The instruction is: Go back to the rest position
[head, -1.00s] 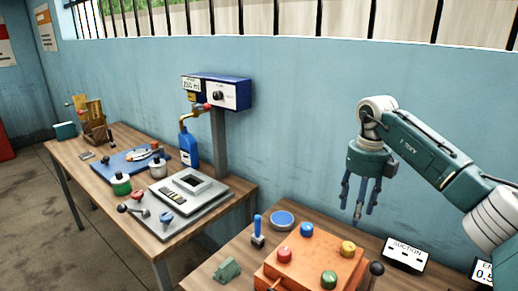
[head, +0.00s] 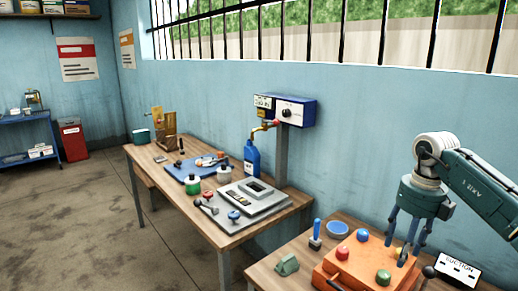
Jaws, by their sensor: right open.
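My right gripper (head: 408,235) hangs fingers-down on its teal arm at the right of the head view. Its fingers are spread and hold nothing. The fingertips appear over the right part of the orange box (head: 334,268) with coloured knobs; I cannot tell how far above it they are. One finger partly hides the yellow knob. My left gripper is out of the picture. A blue bottle (head: 252,160) stands upright under the brass tap (head: 265,127) of the blue dispenser box (head: 287,112) on the far table.
The far table (head: 225,240) also holds a grey plate (head: 262,206), a blue mat (head: 183,170) and a green-lidded jar (head: 193,185). The floor (head: 80,220) at left is clear.

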